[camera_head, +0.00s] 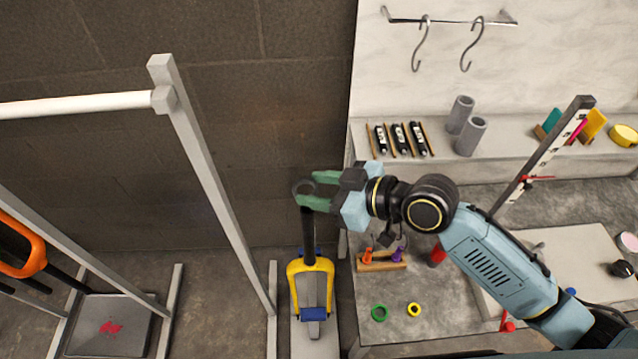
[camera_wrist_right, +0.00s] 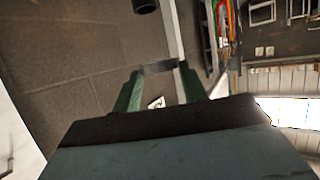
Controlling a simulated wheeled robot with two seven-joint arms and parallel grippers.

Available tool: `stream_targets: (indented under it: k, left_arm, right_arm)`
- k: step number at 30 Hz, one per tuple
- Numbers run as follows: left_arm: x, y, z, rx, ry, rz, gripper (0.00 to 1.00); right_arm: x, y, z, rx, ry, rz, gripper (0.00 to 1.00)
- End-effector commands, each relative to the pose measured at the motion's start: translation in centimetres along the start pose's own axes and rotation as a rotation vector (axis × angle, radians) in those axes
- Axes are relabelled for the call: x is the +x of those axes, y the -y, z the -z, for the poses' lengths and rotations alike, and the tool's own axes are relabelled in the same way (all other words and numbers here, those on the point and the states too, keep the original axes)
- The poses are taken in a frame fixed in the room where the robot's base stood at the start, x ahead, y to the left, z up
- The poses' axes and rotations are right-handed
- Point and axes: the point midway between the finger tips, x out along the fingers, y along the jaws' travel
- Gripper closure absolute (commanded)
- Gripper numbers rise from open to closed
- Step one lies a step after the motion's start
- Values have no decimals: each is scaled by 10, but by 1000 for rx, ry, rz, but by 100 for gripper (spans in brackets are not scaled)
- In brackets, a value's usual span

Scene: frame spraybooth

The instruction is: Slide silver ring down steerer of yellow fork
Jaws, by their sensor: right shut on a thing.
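The yellow fork (camera_head: 296,270) stands upright in a clamp-like stand with blue parts, left of the bench. Its black steerer (camera_head: 308,240) points up. My right gripper (camera_head: 308,190) has green fingers shut on the silver ring (camera_head: 301,187), which looks dark grey. The ring shows close to the steerer's top in the head view; it appears above it, not around it. In the right wrist view the ring (camera_wrist_right: 160,67) spans the fingertips of my right gripper (camera_wrist_right: 160,82), edge-on. A dark tube end, possibly the steerer, shows apart from it at the top edge. My left gripper is not in view.
The bench (camera_head: 440,335) at right carries a green ring (camera_head: 379,313), a yellow ring (camera_head: 414,309) and a small wooden rack (camera_head: 382,265). A shelf behind holds grey tubes (camera_head: 471,136). A grey frame (camera_head: 205,170) and an orange fork (camera_head: 25,245) stand left.

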Motion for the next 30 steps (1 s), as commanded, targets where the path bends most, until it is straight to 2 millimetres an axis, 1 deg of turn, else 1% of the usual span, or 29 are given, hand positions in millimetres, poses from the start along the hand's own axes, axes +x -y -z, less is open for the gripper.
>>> stream_targets:
  k: [2,8,22,30]
  left_arm:
    - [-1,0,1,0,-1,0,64]
    - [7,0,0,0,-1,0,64]
    - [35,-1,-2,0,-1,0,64]
    - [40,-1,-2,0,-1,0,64]
  right_arm:
    - [-2,-1,0,-1,-1,0,79]
    - [3,-1,-9,0,-1,1,79]
    - [16,0,-42,0,-1,1,79]
    - [19,-1,-48,0,-2,1,79]
